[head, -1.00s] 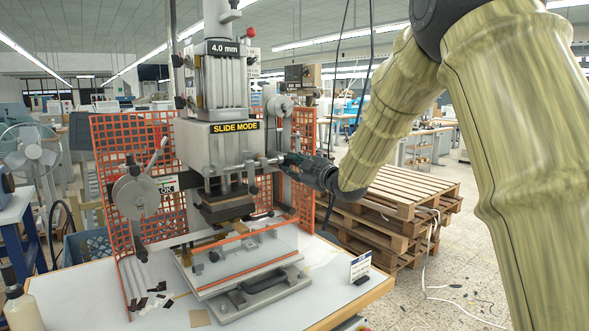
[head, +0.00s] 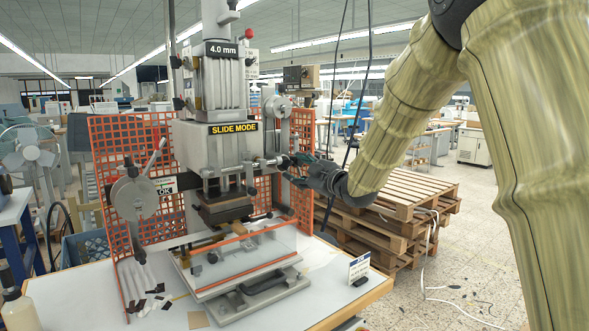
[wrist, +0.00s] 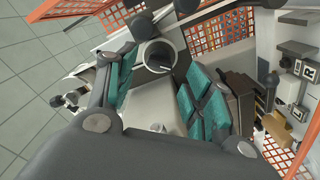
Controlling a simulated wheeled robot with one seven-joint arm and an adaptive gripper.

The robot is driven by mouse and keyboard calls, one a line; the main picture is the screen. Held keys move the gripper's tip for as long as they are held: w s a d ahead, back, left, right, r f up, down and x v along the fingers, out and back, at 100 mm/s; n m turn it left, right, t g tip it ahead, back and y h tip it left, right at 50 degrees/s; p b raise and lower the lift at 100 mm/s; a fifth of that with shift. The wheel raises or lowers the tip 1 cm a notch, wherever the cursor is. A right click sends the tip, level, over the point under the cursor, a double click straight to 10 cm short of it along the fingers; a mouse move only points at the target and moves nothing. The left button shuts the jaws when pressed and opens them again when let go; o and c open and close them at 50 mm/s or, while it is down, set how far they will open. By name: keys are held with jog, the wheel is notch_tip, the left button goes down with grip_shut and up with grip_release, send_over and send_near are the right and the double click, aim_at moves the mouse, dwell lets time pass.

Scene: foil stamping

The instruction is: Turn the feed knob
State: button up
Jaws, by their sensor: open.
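The press (head: 190,140) carries a "SLIDE MODE" sign and a "4.0 mm" display. A short horizontal shaft with a dark end (head: 284,162) sticks out of its right side. My gripper (head: 297,165) is beside that end, reaching in from the right. In the wrist view a round grey knob-like end (wrist: 157,54) with a dark centre lies near the tips of my gripper (wrist: 158,78). The teal-padded fingers are apart, one on each side of it, with a gap visible. I cannot tell whether any pad touches it.
A round dial (head: 278,107) sits higher on the press's right. A handwheel with a lever (head: 135,197) is at the left. Orange mesh guards (head: 300,150) stand behind. A clear orange-edged guard (head: 245,255) covers the bed. Stacked pallets (head: 405,205) stand right of the table.

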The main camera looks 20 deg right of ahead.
jog(key=v, duration=0.8)
jog(key=shift+s, duration=0.35)
jog(key=shift+d, duration=0.2)
